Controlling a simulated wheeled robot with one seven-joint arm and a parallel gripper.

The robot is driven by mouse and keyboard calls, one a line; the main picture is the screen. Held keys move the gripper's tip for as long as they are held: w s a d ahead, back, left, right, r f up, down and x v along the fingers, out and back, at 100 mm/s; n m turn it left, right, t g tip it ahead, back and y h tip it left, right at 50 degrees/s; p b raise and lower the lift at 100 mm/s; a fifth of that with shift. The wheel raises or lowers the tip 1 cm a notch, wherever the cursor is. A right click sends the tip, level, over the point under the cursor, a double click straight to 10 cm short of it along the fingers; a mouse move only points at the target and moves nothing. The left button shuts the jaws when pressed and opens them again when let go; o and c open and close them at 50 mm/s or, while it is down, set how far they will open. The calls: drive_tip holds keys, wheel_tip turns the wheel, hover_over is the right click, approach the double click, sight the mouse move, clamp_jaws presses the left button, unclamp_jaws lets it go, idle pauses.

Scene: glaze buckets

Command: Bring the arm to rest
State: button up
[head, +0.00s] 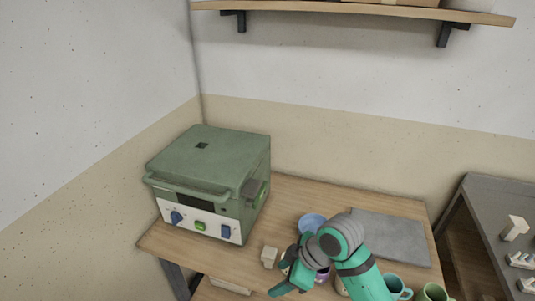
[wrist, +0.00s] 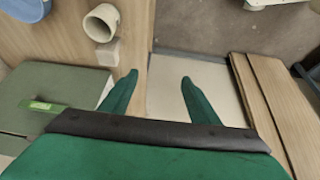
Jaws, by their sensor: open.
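My arm (head: 362,280) is teal with grey joints. It reaches in from the bottom of the head view over the wooden table. My gripper (wrist: 160,77) shows in the wrist view with two green fingers spread apart and nothing between them. Beyond the fingers are a pale surface and the table's edge. In the head view my gripper (head: 284,287) is low and partly hidden by the arm, close to the table's front edge.
A green kiln-like box (head: 207,175) stands on the wooden table (head: 300,195) at left. A small pale block (head: 269,256), a blue bowl (head: 312,223), a grey mat (head: 390,236) and cups (head: 397,287) are near the arm. A shelf (head: 350,10) hangs above; a dark rack (head: 490,235) stands right.

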drive_tip(key=w+a+r+m+t+y, duration=0.25)
drive_tip(key=w+a+m+t, duration=0.2)
drive_tip(key=a, duration=0.45)
drive_tip(key=w+a+r+m+t+y, duration=0.25)
drive_tip(key=a+t, duration=0.25)
drive_tip(key=a, duration=0.4)
drive_tip(key=s+d+f+m+t+h, duration=0.25)
drive_tip(key=s+f+m+h, duration=0.3)
drive_tip(key=s+f, duration=0.3)
drive_tip(key=s+d+f+m+t+h, duration=0.1)
drive_tip(key=s+d+f+m+h, duration=0.3)
drive_tip(key=s+f+m, duration=0.45)
drive_tip(key=s+d+r+n, duration=0.1)
drive_tip(key=s+d+n, duration=0.2)
drive_tip(key=s, duration=0.7)
drive_tip(key=s+d+r+n, duration=0.2)
drive_tip(key=s+d, duration=0.3)
drive_tip(key=s, duration=0.5)
drive_tip(key=shift+n, duration=0.9)
drive_tip(key=shift+s+r+h, duration=0.1)
drive_tip(key=shift+h, duration=0.15)
